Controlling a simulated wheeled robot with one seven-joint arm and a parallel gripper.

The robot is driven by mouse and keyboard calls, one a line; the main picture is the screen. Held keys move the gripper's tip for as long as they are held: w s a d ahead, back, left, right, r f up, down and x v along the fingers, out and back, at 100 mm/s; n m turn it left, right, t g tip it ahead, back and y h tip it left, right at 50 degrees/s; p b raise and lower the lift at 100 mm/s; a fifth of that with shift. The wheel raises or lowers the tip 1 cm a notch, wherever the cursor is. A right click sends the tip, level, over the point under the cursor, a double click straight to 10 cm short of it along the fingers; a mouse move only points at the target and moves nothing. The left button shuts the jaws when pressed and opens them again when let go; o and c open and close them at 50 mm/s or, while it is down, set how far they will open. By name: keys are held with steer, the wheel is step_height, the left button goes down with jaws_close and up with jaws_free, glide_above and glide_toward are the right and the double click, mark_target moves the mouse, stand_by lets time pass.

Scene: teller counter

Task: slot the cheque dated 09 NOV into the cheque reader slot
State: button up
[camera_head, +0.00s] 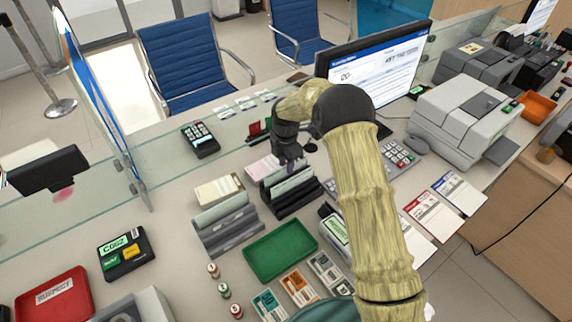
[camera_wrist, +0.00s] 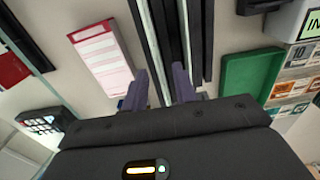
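My gripper (camera_head: 289,158) is over the black upright rack (camera_head: 292,199), which holds pale green cheque-like slips (camera_head: 290,182). The rack's black dividers (camera_wrist: 197,40) and thin slip edges (camera_wrist: 186,40) lie beyond the fingertips. No date can be read, so I cannot tell which slip is the 09 NOV cheque. A small device with a green screen (camera_head: 337,229) stands right of the rack, partly behind my arm; I cannot tell if it is the cheque reader, and no slot shows.
A grey stepped rack (camera_head: 228,232) with slips is left of the black rack. A green tray (camera_head: 280,250) lies in front, with bundles of notes (camera_head: 299,288) beside it. A pink-printed pad (camera_wrist: 101,54) lies left of the rack. A glass screen runs behind; a monitor (camera_head: 375,68) stands at back right.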

steer(key=shift+f, duration=0.75)
jaws_close()
steer(key=shift+r, duration=0.15)
step_height(320, 180, up, 11)
steer(key=p, duration=0.8)
steer(key=shift+r, duration=0.2)
stand_by(1.2)
steer(key=shift+f, duration=0.15)
stand_by(0.4)
